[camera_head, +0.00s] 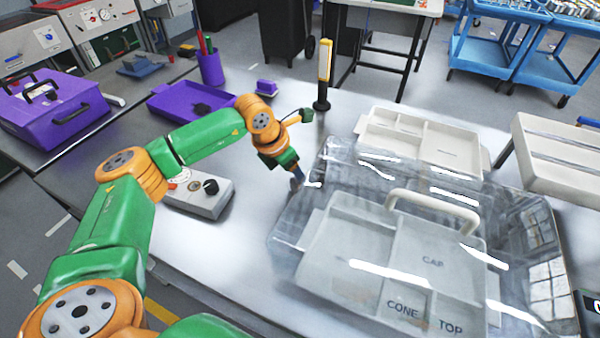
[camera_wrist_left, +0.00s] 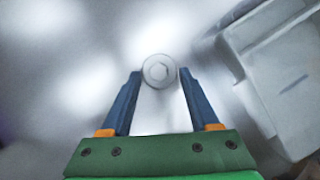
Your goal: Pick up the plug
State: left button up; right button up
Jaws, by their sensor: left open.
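The plug (camera_wrist_left: 160,71), a small round grey disc with a hexagonal socket, shows in the left wrist view. It lies on the bright metal table top, between and slightly beyond the tips of my left gripper (camera_wrist_left: 160,76). The two blue fingers are apart, one on each side of the plug, and nothing is clamped. In the head view my left gripper (camera_head: 297,183) points down near the left edge of the clear cover; I cannot make out the plug there. My right gripper is not in view.
A transparent cover (camera_head: 285,240) with a white handle (camera_head: 432,210) encloses a tray marked CAP, CONE and TOP. Another pale tray (camera_head: 480,145) stands behind. A grey control box (camera_head: 200,195) and a lamp (camera_head: 323,75) are nearby. The front-left table top is clear.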

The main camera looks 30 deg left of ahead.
pick_arm(q)
jog(key=shift+w+f, duration=0.4)
jog(key=shift+f, duration=0.15)
jog(key=shift+r, duration=0.1)
grip_shut()
